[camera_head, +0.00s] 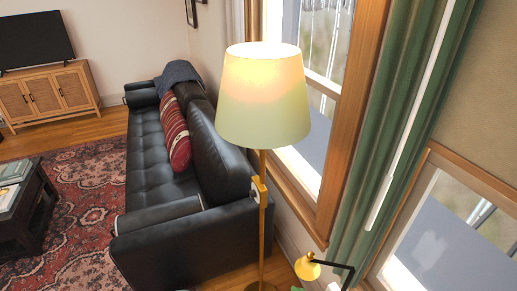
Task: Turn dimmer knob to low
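A floor lamp with a pale cream-green shade (263,100) stands upright in the middle of the head view, and its shade glows. Its thin brass pole (262,235) runs down to a round base at the bottom edge. A brass fitting (259,185) sits on the pole below the shade. A small pale round part (254,193) on the fitting's left side looks like the dimmer knob, but its setting is too small to tell. Neither of my grippers is in view, and nothing touches the lamp.
A black leather sofa (160,150) with a red striped pillow (174,132) stands left of the lamp. A small yellow lamp (307,268) with a black arm is at lower right. Green curtains (385,140) and windows line the right. A dark table (25,215) stands on the patterned rug (85,180).

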